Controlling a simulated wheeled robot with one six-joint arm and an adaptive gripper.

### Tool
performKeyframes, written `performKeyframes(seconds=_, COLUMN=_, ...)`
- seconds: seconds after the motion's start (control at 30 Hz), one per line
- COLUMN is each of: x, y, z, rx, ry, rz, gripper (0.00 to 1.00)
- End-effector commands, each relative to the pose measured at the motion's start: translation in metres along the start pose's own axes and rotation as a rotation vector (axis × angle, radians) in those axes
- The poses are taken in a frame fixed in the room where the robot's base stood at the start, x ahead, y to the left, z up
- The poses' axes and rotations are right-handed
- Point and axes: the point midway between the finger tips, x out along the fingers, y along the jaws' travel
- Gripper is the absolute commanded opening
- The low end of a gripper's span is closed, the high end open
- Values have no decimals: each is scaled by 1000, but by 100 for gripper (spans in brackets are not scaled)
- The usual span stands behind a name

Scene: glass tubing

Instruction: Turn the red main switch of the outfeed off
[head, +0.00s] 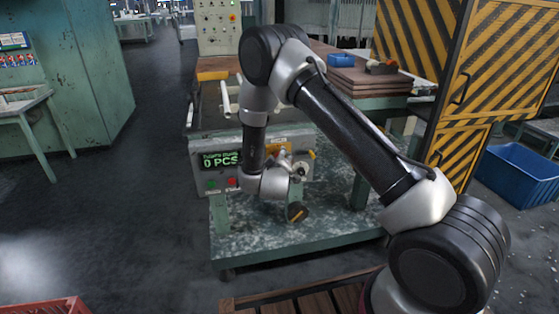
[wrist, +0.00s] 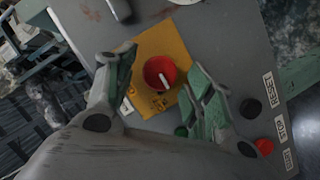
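The red main switch (wrist: 153,72) is a round red knob with a pale bar across it, on a yellow plate (wrist: 148,45) fixed to a grey panel. In the wrist view my gripper (wrist: 160,66) is open, one finger on each side of the knob, with visible gaps. Whether the fingertips reach down to the knob's depth cannot be told. In the head view my gripper (head: 300,166) is at the panel front, right of the counter display (head: 221,160) reading 0 PCS. Part of the yellow plate (head: 279,146) shows there; the knob cannot be made out behind my arm.
In the wrist view, a black button (wrist: 250,108) and a red button (wrist: 265,146) sit near RESET and STOP labels, close to my right finger. In the head view, a table with stacked boards (head: 368,82) stands behind; a yellow-black striped cabinet (head: 505,60) is at right.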

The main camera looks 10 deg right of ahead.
Motion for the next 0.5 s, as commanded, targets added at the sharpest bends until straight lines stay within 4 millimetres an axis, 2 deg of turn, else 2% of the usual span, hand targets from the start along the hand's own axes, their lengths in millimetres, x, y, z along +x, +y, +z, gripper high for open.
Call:
performKeyframes(seconds=0.3, x=-3, y=0, z=0, rx=0, ry=0, rz=0, gripper=55)
performKeyframes(seconds=0.37, x=-9, y=0, z=0, rx=0, ry=0, rz=-1, gripper=55)
performKeyframes(seconds=0.5, x=-35, y=0, z=0, rx=-2, ry=1, rz=-2, gripper=55)
